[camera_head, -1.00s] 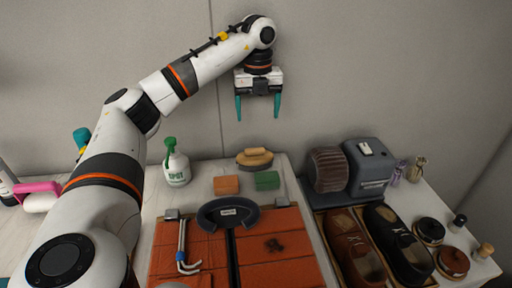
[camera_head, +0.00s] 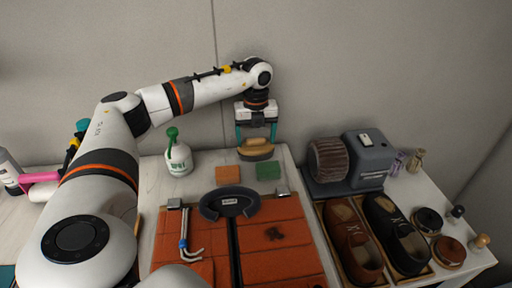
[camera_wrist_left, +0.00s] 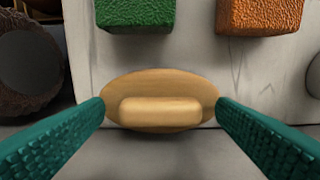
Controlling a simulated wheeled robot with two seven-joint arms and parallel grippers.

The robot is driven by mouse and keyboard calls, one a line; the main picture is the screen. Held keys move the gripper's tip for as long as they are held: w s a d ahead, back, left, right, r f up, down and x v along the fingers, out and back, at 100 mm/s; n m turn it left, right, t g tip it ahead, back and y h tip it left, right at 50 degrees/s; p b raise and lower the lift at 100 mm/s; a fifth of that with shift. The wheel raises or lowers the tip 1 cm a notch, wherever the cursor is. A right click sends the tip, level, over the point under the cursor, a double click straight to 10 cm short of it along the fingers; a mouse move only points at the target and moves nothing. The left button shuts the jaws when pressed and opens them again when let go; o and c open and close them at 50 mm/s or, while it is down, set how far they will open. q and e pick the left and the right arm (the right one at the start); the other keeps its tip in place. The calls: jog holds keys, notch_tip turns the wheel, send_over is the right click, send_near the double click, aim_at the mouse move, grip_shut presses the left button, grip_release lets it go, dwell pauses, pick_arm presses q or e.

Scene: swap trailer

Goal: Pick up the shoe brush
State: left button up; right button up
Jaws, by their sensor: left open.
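The shoe brush (camera_head: 256,149) has a light wooden handle on an oval wooden top and lies near the back edge of the table. In the left wrist view the shoe brush (camera_wrist_left: 160,110) sits between the fingers, seen from above. My left gripper (camera_head: 257,138) is open above it, with its teal fingertips at either side of the brush. In the left wrist view the left gripper's (camera_wrist_left: 160,108) fingertips are close to the brush's two ends; I cannot tell whether they touch. My right gripper is not in view.
An orange block (camera_head: 228,174) and a green block (camera_head: 269,172) lie just in front of the brush. A grey polishing machine (camera_head: 367,157) and shoes (camera_head: 398,238) are to the right. The wall is close behind.

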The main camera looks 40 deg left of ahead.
aim_at(257, 140)
pick_arm(q)
jog(key=c, duration=1.2)
jog(key=shift+c, duration=0.9)
jog(key=shift+r, duration=0.1)
jog(key=shift+d+r, duration=0.1)
notch_tip(257, 140, up, 12)
jog(key=f, duration=0.1)
jog(key=s+d+b, duration=0.1)
jog(key=s+d, duration=0.3)
jog(key=d, duration=0.1)
jog(key=s+d+b, duration=0.1)
jog(key=s+d, duration=0.3)
jog(key=d, duration=0.1)
jog(key=s+d+b, duration=0.1)
jog(key=s+d, duration=0.3)
jog(key=d, duration=0.1)
jog(key=shift+s+d+r, duration=0.1)
jog(key=shift+s+d, duration=0.15)
